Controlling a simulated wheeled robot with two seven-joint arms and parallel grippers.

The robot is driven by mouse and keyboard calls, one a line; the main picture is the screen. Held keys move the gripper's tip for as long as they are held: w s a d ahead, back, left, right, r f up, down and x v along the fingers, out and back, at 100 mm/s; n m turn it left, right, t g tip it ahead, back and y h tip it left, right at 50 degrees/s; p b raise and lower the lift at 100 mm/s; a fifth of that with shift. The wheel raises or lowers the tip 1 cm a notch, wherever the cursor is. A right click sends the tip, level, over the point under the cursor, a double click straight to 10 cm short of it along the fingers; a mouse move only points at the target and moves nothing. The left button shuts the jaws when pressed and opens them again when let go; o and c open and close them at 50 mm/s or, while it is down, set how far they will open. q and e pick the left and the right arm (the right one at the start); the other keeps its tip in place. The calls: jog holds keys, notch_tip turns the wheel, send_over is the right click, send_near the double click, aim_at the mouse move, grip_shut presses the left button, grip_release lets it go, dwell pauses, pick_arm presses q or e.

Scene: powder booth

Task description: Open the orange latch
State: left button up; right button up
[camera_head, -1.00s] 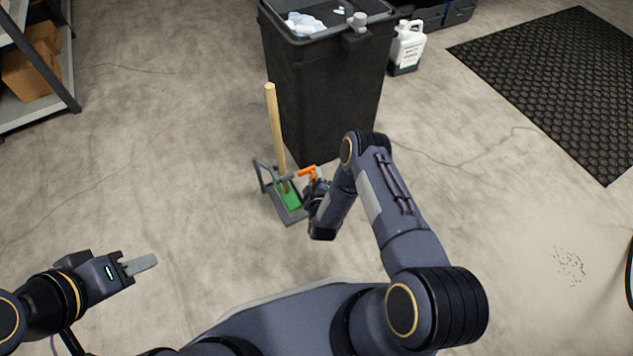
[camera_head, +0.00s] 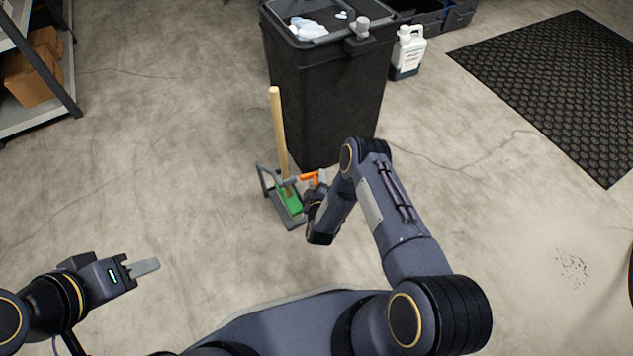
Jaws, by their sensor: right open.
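The orange latch (camera_head: 309,177) is a small bar on a grey metal stand (camera_head: 265,181) on the floor. The stand has a green base plate (camera_head: 291,203), and a wooden pole (camera_head: 279,130) rises from it. My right gripper (camera_head: 318,182) is at the right end of the orange latch; its fingers are partly hidden by its own wrist, and I cannot tell whether they touch the latch. It is open. My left gripper (camera_head: 146,267) is at the lower left, far from the stand, pointing right; I cannot tell its finger gap.
A black bin (camera_head: 325,95) with pale waste on top stands right behind the stand. A white jug (camera_head: 408,52) stands to its right. A shelf with cardboard boxes (camera_head: 32,85) is at the upper left, a black mat (camera_head: 560,90) at the right. The floor left of the stand is clear.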

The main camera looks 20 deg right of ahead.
jog(key=shift+s, duration=0.15)
jog(key=p+v, duration=0.3)
jog(key=v, duration=0.4)
jog(key=shift+s, duration=0.25)
jog(key=shift+r, duration=0.1)
